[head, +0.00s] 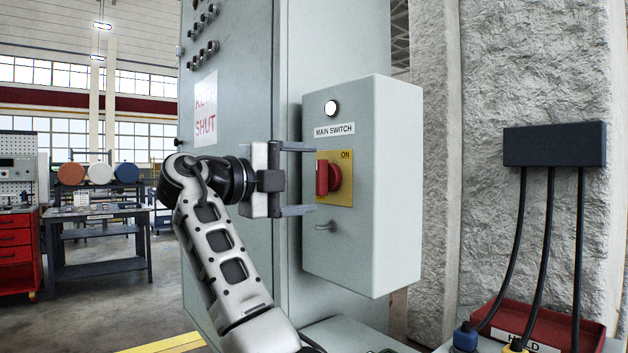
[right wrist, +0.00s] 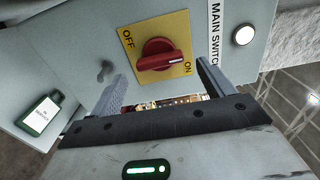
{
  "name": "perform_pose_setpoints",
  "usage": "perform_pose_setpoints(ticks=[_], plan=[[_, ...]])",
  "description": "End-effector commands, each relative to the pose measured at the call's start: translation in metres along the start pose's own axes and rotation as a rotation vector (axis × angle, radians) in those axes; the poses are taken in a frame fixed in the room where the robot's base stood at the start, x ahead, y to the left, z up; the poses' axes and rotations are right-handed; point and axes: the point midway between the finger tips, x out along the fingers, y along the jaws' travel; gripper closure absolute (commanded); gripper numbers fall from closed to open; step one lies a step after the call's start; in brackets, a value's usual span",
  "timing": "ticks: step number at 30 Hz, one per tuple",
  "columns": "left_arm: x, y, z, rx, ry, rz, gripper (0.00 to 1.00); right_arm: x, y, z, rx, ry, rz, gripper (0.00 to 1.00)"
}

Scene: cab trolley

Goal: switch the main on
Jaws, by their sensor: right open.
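The main switch is a red rotary handle (head: 322,179) on a yellow plate (head: 346,190), on the front of a grey box labelled MAIN SWITCH (head: 385,190). In the head view the handle stands upright. In the right wrist view the red knob (right wrist: 160,61) has its white mark toward the ON side, away from OFF. A round white lamp (head: 331,108) above looks bright. My right gripper (head: 316,178) is open, one finger above and one below the handle's height. Its fingers (right wrist: 161,78) look short of the knob, with nothing held. My left gripper is not in view.
A small metal hasp (head: 325,226) sticks out below the plate. A tall cabinet (head: 235,110) with a KEEP SHUT sign stands behind my arm. At right, black cables hang from a dark box (head: 555,145) over a red tray (head: 540,325).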

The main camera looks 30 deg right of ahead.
Motion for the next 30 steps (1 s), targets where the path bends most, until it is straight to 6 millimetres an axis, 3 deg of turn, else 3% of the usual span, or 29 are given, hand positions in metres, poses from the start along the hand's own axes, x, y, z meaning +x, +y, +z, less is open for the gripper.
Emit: perform_pose_setpoints(ticks=[9, 15, 21, 30], plan=[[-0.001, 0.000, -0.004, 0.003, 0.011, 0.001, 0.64, -0.080, -0.001, 0.000, 0.001, -0.003, -0.002, 0.19], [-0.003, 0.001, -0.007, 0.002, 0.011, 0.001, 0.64, -0.114, -0.001, 0.000, 0.000, -0.002, 0.000, 0.19], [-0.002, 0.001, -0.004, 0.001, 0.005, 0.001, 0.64, -0.128, 0.000, 0.000, 0.001, 0.000, 0.000, 0.19], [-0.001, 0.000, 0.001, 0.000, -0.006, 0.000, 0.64, -0.129, 0.000, 0.000, 0.001, 0.001, 0.000, 0.19]])
